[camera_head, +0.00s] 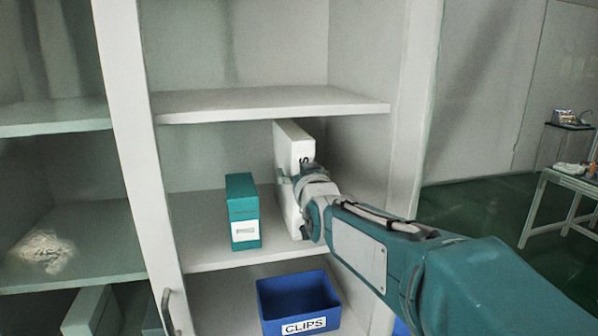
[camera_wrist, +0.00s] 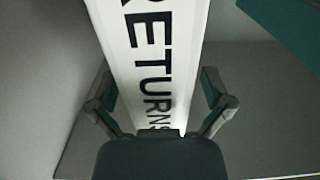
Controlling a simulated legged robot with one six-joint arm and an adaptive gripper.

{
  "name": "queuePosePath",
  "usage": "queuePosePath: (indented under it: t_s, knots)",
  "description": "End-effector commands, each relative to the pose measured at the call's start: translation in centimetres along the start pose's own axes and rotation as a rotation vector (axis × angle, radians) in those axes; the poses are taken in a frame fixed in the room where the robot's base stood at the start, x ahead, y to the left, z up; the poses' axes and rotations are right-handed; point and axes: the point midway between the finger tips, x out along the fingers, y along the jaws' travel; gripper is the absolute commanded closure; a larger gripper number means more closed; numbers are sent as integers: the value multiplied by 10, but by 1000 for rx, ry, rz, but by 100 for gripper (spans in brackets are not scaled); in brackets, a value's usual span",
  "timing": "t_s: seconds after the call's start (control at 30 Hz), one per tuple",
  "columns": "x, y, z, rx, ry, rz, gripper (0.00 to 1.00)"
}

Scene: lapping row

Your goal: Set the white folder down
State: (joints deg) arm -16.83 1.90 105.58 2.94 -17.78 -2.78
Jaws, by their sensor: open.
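The white folder (camera_head: 293,148) stands upright on the middle shelf of the open cabinet, to the right of a teal folder. In the wrist view the white folder (camera_wrist: 150,60) shows its spine with the word RETURNS. My gripper (camera_head: 302,190) is at the front of the white folder and hides part of its spine. In the wrist view my gripper (camera_wrist: 160,112) is open, with one finger on each side of the spine and a gap on the right. The folder's bottom edge is partly hidden by my gripper.
A teal folder (camera_head: 242,212) stands on the same shelf (camera_head: 200,252). An upper shelf (camera_head: 270,102) is above. A blue bin labelled CLIPS (camera_head: 298,300) sits below. The cabinet's right side wall is close to my arm. A table (camera_head: 570,182) stands far right.

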Motion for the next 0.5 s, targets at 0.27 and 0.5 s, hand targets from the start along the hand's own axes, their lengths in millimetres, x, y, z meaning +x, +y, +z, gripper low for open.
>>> queuePosePath:
  t_s: [0.27,0.5]
  knots:
    - [-40,0,-2,0,3,0,0]
    - [-82,0,-1,-1,3,0,0]
